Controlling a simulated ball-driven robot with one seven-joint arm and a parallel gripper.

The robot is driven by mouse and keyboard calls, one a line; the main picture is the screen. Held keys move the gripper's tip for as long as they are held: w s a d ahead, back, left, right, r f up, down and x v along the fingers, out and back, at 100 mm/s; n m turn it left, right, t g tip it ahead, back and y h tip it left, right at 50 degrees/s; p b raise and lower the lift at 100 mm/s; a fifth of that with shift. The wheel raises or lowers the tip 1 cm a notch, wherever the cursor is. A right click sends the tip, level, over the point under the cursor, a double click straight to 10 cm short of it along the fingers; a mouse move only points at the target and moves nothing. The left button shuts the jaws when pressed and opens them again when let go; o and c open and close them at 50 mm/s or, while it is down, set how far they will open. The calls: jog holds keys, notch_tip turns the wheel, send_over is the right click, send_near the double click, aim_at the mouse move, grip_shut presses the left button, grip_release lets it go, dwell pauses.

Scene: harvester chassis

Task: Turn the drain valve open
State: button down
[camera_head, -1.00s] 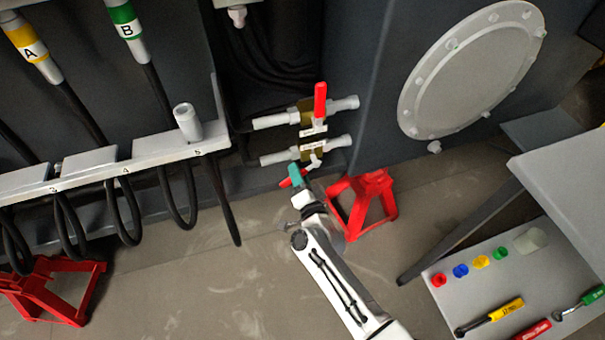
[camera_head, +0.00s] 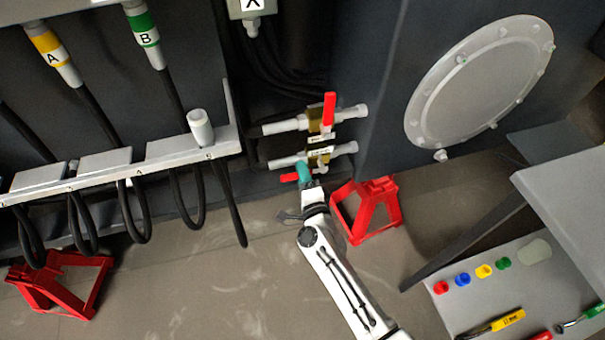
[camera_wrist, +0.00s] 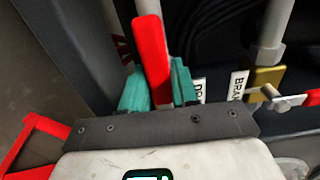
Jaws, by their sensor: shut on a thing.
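Two pipes with brass valves run one above the other on the dark chassis. The lower valve (camera_head: 319,158) has a red handle (camera_head: 289,178) that points left in the head view. My gripper (camera_head: 304,172), with teal fingers, is shut on this handle. In the wrist view the red handle (camera_wrist: 150,50) stands up between the teal fingers, and a white label (camera_wrist: 198,88) reading "D" and part of another letter is beside it, partly hidden. The upper valve (camera_head: 314,119) has its red handle (camera_head: 329,112) upright. In the wrist view its label (camera_wrist: 238,85) begins "BRA".
A red stand (camera_head: 366,208) is close to the right of my arm. A rail (camera_head: 110,172) with hanging hoses is on the left. A round bolted cover (camera_head: 480,80) is upper right. A grey table (camera_head: 490,290) with coloured caps and tools is lower right.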

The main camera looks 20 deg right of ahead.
dwell(0.3)
jog(key=c, duration=0.9)
grip_release()
jog(key=shift+c, duration=0.2)
jog(key=s+p, duration=0.2)
jog(key=s, duration=0.9)
